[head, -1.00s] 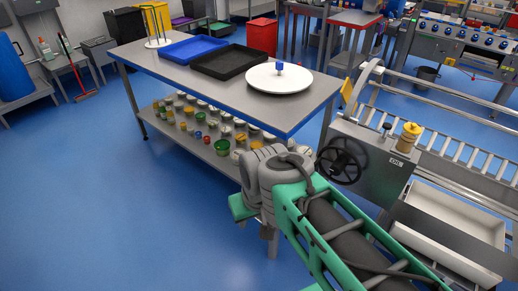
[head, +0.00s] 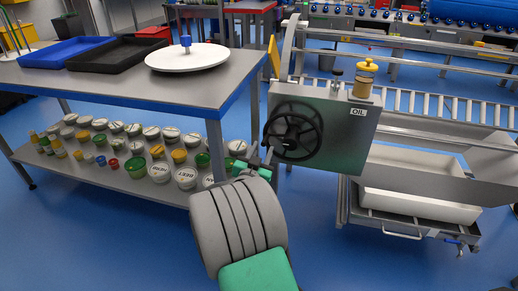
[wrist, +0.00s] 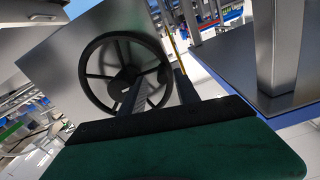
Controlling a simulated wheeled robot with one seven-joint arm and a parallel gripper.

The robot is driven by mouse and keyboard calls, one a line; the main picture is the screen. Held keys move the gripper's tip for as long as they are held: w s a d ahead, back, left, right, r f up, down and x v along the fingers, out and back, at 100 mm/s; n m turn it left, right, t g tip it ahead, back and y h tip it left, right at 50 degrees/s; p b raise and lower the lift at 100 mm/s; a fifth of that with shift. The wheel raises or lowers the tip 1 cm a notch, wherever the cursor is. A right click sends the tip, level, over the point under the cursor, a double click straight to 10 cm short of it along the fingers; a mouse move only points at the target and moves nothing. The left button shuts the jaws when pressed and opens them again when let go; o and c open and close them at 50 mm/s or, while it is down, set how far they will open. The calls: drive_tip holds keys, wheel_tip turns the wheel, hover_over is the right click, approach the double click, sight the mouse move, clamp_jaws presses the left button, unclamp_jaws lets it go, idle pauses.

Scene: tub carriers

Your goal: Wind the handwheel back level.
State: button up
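The black spoked handwheel (head: 292,131) is on the front of a grey metal box (head: 345,135) labelled OIL. In the wrist view the handwheel (wrist: 128,72) faces me, with its hub and spokes visible. My gripper (head: 262,158) is at the wheel's lower left in the head view, partly hidden by my arm. In the wrist view my gripper (wrist: 160,78) is open, one finger across the wheel's face and the other just outside its right rim. The right part of the rim shows between the fingers. I cannot tell whether either finger touches it.
A steel table (head: 130,85) at left holds a blue tray (head: 60,50), a black tray (head: 115,50) and a white disc (head: 187,58); tubs stand on its lower shelf. A roller conveyor (head: 440,105) and a white trough (head: 420,205) are at right. Blue floor is clear at lower left.

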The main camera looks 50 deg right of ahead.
sight(267, 138)
drive_tip(key=x, duration=0.7)
drive_tip(key=shift+w+r, duration=0.1)
drive_tip(key=shift+w, duration=0.15)
drive_tip(key=shift+d, duration=0.1)
drive_tip(key=shift+c, duration=0.4)
drive_tip(key=c, duration=0.7)
drive_tip(key=shift+s, duration=0.1)
clamp_jaws()
